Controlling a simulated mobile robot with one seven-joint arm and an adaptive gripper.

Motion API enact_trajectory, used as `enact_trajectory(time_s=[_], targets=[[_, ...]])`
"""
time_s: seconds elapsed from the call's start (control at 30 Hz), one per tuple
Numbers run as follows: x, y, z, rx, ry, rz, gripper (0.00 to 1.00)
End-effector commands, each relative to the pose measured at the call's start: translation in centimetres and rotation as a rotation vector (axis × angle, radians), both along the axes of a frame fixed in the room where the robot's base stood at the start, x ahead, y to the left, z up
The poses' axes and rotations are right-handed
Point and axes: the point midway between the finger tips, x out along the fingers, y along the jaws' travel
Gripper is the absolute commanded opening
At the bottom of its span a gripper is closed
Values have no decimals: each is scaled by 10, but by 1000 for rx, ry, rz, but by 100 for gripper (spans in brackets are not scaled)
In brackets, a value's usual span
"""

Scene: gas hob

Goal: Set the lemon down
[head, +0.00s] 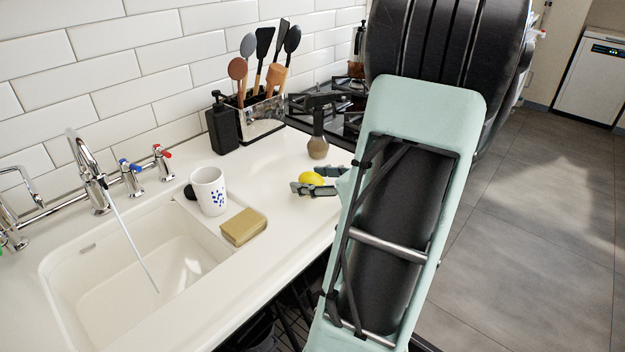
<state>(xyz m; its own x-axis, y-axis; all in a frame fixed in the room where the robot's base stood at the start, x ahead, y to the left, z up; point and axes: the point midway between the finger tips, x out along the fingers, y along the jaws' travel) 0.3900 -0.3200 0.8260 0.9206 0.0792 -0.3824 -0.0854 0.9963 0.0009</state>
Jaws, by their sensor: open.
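The yellow lemon (312,179) is at the front part of the white countertop (265,180), in the middle of the head view. It appears to rest on the counter, though its underside is partly hidden. My gripper (308,180) reaches in from the right with its dark fingers open, one on the near side of the lemon and one on the far side. I cannot tell whether either finger touches it. My pale green arm hides the counter to the right of the gripper.
A white mug (208,190) and a sponge (243,227) stand left of the lemon beside the sink (130,270) with running water. A brown-based brush (318,147) stands behind it. A utensil holder (262,118), black bottle (221,125) and gas hob (340,108) are farther back.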

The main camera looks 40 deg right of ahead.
Motion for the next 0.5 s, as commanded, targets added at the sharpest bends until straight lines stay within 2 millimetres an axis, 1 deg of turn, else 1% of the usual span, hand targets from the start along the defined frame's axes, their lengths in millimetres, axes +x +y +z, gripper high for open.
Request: enact_trajectory(time_s=[0.07,0.17,0.3,0.5], targets=[[-8,-2,6,-2,0,-4,52],[-26,-4,15,-2,0,-5,52],[-55,-6,27,-1,1,-6,52],[-91,-9,41,-1,0,-3,52]])
